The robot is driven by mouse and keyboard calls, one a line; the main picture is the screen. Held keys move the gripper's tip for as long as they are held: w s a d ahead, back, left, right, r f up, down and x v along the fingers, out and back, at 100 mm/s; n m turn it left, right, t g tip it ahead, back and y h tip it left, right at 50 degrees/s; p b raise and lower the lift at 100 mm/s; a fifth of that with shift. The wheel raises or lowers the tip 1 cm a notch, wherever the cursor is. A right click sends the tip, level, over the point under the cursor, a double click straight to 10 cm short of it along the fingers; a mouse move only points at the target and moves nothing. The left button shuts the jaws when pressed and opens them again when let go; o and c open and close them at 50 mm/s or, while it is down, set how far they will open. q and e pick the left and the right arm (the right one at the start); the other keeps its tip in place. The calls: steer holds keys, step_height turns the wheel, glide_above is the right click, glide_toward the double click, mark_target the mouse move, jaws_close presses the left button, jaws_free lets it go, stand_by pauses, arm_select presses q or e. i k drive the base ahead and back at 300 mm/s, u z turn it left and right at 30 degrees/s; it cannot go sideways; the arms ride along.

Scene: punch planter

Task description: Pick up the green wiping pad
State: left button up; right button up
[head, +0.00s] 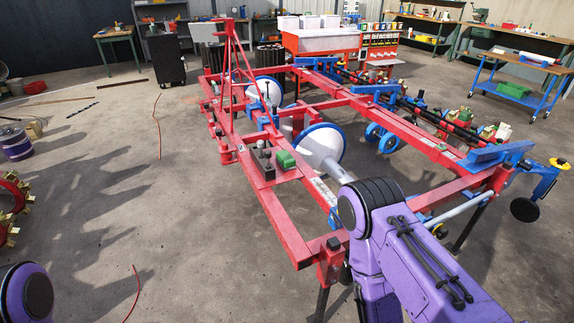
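A small green block (286,159), which looks like the green wiping pad, lies on a red beam of the planter frame (285,222), near the middle of the head view. It sits just right of a dark tray (265,172) holding small grey items. My purple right arm comes in from the bottom right, in front of the frame and nearer to me than the pad. Only a rounded joint of my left arm shows at the bottom left corner. Neither gripper's fingers can be seen.
A white cone-shaped hopper or disc (322,143) stands just right of the pad. A blue cart (525,98) with a green case (513,90) is at the far right. A purple drum (15,143) is at the left. The floor left of the frame is mostly clear, with a thin red cable (157,125).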

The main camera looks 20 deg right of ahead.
mark_target(285, 159)
steer(key=z, duration=0.05)
steer(key=k, duration=0.4)
steer(key=u, duration=0.8)
steer(key=i, duration=0.75)
steer(key=z, duration=0.65)
steer(key=i, duration=0.5)
steer(key=z, duration=0.6)
